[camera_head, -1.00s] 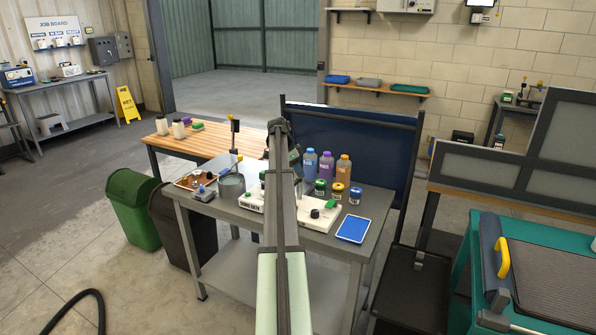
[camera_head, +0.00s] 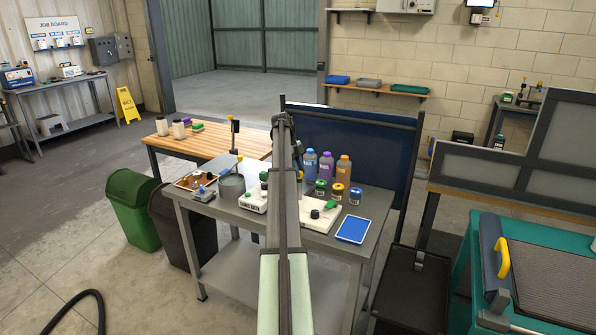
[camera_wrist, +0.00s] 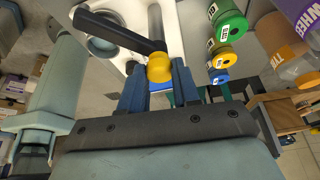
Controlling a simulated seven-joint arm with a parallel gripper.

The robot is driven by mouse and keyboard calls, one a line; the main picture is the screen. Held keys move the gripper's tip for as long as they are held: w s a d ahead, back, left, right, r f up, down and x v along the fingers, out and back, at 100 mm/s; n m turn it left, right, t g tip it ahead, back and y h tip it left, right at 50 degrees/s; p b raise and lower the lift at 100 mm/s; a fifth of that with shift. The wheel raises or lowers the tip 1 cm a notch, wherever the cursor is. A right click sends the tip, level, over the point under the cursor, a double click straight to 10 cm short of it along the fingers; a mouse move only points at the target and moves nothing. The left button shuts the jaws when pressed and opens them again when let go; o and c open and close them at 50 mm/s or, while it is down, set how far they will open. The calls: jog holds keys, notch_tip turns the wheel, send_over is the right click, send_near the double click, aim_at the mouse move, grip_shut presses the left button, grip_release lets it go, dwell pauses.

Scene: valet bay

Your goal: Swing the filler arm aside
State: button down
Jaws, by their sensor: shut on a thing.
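In the wrist view the filler arm (camera_wrist: 118,31) is a dark bar with a yellow knob (camera_wrist: 159,68) at its near end. My gripper (camera_wrist: 159,76) has its two blue fingers on either side of this knob and is shut on it. Below the bar is a white base (camera_wrist: 136,14) with a round grey cup or opening (camera_wrist: 101,46) at its left. In the head view my own arm reaches over the grey workbench (camera_head: 342,243) and hides the knob and most of my gripper.
Green, yellow and blue-lidded jars (camera_wrist: 230,25) stand close to the right of my gripper, with larger bottles (camera_wrist: 300,62) beyond. In the head view, bottles (camera_head: 326,168) stand at the bench's back and a blue tray (camera_head: 353,230) lies at its front right.

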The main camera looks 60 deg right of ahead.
jog(key=shift+d+m+y, duration=0.1)
jog(key=shift+m+y, duration=0.5)
jog(key=shift+m, duration=0.9)
jog(key=shift+f+t, duration=0.1)
jog(key=shift+t, duration=0.2)
jog(key=c, duration=0.8)
grip_release()
